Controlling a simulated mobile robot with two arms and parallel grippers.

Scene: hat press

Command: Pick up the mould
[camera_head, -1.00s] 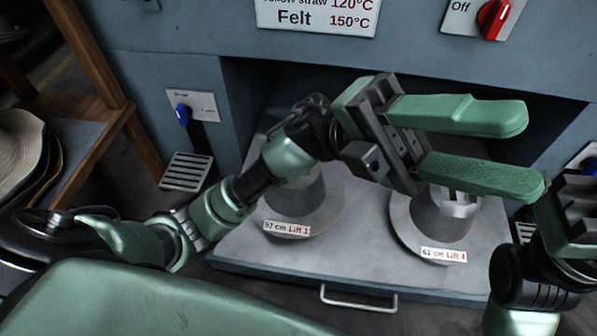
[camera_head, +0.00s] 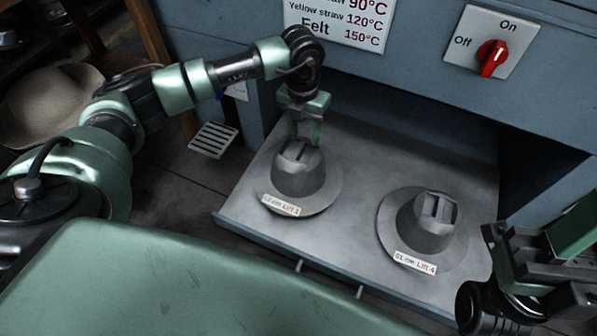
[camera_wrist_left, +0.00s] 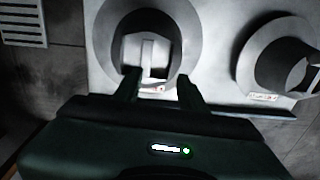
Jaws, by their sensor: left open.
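Two grey metal hat-shaped moulds with wide brims stand on the pulled-out tray (camera_head: 345,165). The left mould (camera_head: 300,178) has a small label ending in "Lift 1". The right mould (camera_head: 430,228) is labelled "Lift 4". Both have a slotted crown top. My left gripper (camera_head: 304,138) is open and points down at the left mould's crown. In the left wrist view, its two dark fingers (camera_wrist_left: 160,88) reach toward the left mould (camera_wrist_left: 148,50); contact cannot be told. The right mould also shows there (camera_wrist_left: 275,60). My right gripper (camera_head: 555,245) is partly cut off at the lower right.
The blue-grey press body stands behind the tray, with a temperature sign (camera_head: 340,22) and a red on/off switch (camera_head: 492,57). A floor grate (camera_head: 213,140) lies left of the tray. A pale hat (camera_head: 45,105) sits at the far left.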

